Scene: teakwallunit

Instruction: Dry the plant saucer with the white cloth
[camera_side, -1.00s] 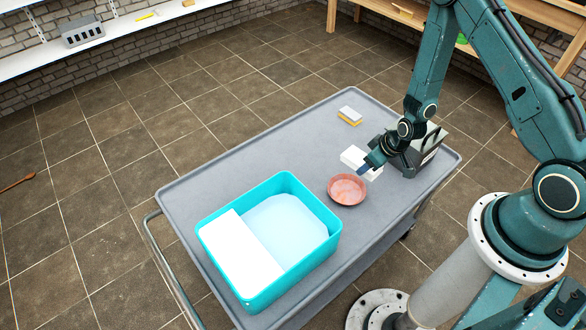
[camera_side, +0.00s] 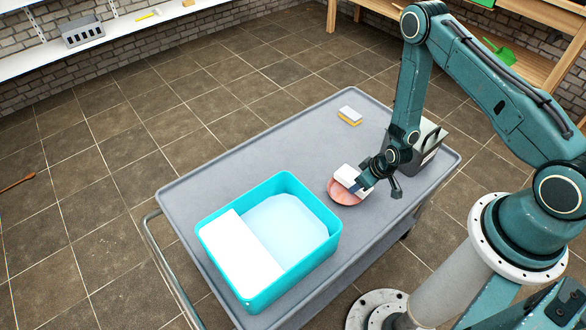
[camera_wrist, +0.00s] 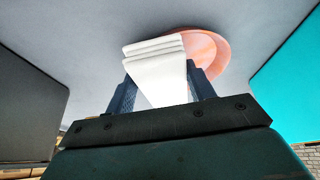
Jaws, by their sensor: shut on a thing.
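The plant saucer (camera_side: 343,194) is a round terracotta dish lying on the grey cart top, to the right of the turquoise tub. My gripper (camera_side: 362,187) is shut on the folded white cloth (camera_side: 347,176), which covers the upper right part of the saucer in the side view. In the wrist view, the cloth (camera_wrist: 158,66) stands between the two dark fingers of my gripper (camera_wrist: 160,92), its folded layers toward the saucer (camera_wrist: 208,50). The cloth hides part of the saucer. I cannot tell whether the cloth touches it.
The turquoise tub (camera_side: 330,222) holds pale blue water and has a white section on its left. A dark rack (camera_side: 432,150) stands close behind my gripper at the right. A yellow and white sponge (camera_side: 349,115) lies at the back. The cart top's left part is clear.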

